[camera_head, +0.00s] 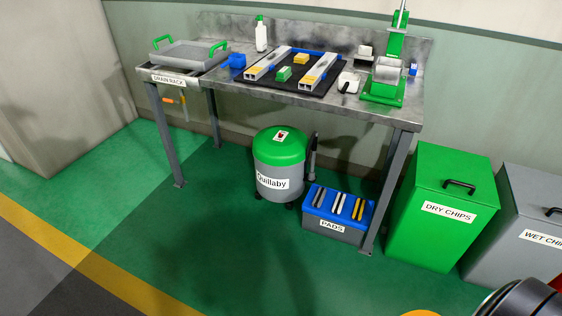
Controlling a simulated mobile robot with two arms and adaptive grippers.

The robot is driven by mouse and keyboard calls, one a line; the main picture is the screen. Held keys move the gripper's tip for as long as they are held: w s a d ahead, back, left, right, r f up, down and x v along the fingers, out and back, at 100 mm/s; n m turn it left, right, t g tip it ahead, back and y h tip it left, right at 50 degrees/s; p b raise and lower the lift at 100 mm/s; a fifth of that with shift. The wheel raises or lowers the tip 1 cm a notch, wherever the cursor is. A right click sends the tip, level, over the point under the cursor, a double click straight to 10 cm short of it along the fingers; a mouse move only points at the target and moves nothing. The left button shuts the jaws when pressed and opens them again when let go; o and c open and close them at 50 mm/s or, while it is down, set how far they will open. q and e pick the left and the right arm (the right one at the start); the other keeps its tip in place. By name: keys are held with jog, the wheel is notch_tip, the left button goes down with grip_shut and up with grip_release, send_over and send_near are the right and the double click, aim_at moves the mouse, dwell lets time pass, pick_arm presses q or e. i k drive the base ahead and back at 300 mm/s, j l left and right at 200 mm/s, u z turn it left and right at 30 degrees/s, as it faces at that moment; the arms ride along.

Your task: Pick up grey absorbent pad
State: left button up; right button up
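The pads box (318,231), grey with a blue top and a "PADS" label, stands on the floor under the right part of the workbench. Narrow pads stand in slots in its top. The grey absorbent pads (319,198) are in the left slot, white pads (338,204) in the middle, and yellow pads (358,209) on the right. Neither of my grippers is in view. A dark rounded part at the bottom right corner looks like part of my arm, but no fingers show.
The metal workbench (230,88) stands above the box, with its right front leg (378,205) close beside it. A green-lidded Quillaby canister (279,160) is to the left. A green dry chips bin (440,210) and grey wet chips bin (515,225) stand right. Floor in front is clear.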

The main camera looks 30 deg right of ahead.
aim_at(318, 199)
jog(key=i+j+z, duration=0.1)
jog(key=i+z, duration=0.2)
jog(key=i, duration=0.15)
jog(key=i+j+z, duration=0.15)
jog(key=i+z, duration=0.2)
jog(key=i+j+z, duration=0.3)
jog(key=i, duration=0.2)
